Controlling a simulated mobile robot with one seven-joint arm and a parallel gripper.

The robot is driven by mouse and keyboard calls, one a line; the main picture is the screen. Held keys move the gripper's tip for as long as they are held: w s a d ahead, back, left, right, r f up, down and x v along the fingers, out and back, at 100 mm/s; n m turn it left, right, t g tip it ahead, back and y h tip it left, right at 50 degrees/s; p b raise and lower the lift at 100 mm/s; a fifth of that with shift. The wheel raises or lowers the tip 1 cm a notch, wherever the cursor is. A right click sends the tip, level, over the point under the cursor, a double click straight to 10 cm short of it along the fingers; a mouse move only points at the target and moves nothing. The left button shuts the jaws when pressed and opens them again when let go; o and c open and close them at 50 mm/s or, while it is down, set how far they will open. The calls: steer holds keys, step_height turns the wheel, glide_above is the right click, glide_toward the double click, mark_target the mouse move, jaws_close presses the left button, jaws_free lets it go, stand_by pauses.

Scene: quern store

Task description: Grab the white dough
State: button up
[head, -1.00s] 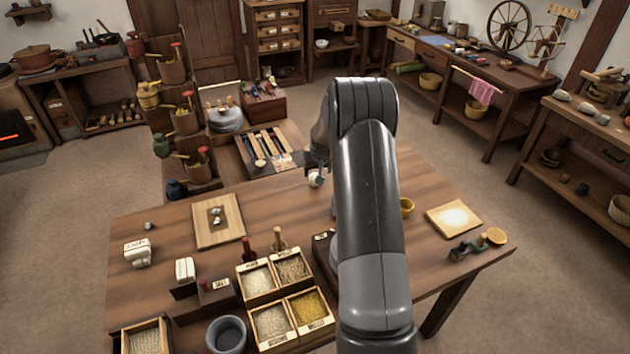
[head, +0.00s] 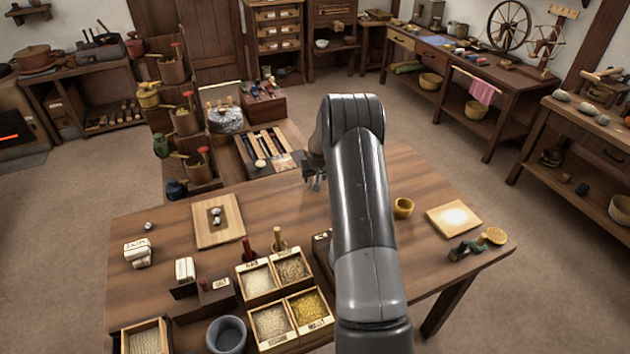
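My gripper (head: 316,184) is small in the head view, just left of my dark arm, low over the far middle part of the wooden table (head: 280,205). Its fingers are too small and partly covered to show whether they are open or shut.
A divided box of grains (head: 280,282) and a grey pot (head: 226,334) stand at the near side. White labelled blocks (head: 137,251) are at the left. The table between the left board and my arm is mostly clear.

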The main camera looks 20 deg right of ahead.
steer(key=c, duration=0.8)
